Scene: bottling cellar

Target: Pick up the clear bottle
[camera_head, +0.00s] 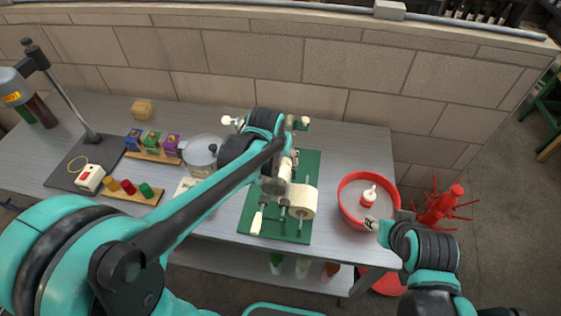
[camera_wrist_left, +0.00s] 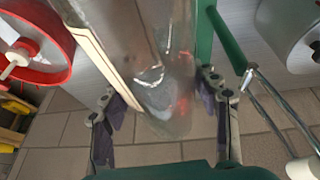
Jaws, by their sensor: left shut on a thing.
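In the left wrist view the clear bottle (camera_wrist_left: 168,105) is see-through with faint reflections. It lies between the two dark finger pads of my left gripper (camera_wrist_left: 163,92), which is shut on it. In the head view my left gripper (camera_head: 281,172) is over the green board, largely covered by my own arm, and the bottle cannot be made out clearly there. My right gripper (camera_head: 376,225) is by the near right rim of the red bowl. Its finger gap is too small to read.
The green board (camera_head: 232,222) carries a cream roll (camera_head: 303,202) and rods. A steel pot (camera_head: 202,152) and wooden racks with colored pieces stand left. A brick wall (camera_head: 250,55) closes the back.

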